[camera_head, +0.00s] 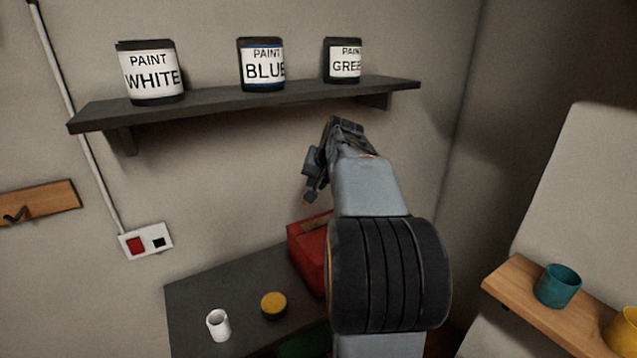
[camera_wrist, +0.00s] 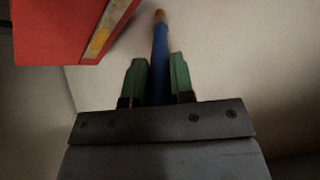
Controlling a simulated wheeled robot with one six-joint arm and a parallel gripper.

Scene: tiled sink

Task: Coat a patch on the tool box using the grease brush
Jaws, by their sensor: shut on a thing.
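The red tool box (camera_head: 306,262) stands on the dark bench, partly hidden behind my arm. It also shows at the upper left of the wrist view (camera_wrist: 50,35), with a yellowish and grey strip (camera_wrist: 99,42) on it. My gripper (camera_wrist: 159,66) is shut on the blue handle of the grease brush (camera_wrist: 160,42), between green fingers. The brush's orange-brown end points away from the gripper, to the right of the box and apart from it in that view. In the head view my gripper (camera_head: 311,188) is above the box; the brush is hard to make out there.
On the bench (camera_head: 215,290) are a white cup (camera_head: 218,325), a round tin with a yellow top (camera_head: 273,305) and a green thing (camera_head: 305,346). A dark shelf (camera_head: 250,101) with paint cans is above. A wooden shelf (camera_head: 520,290) with cups is at the right.

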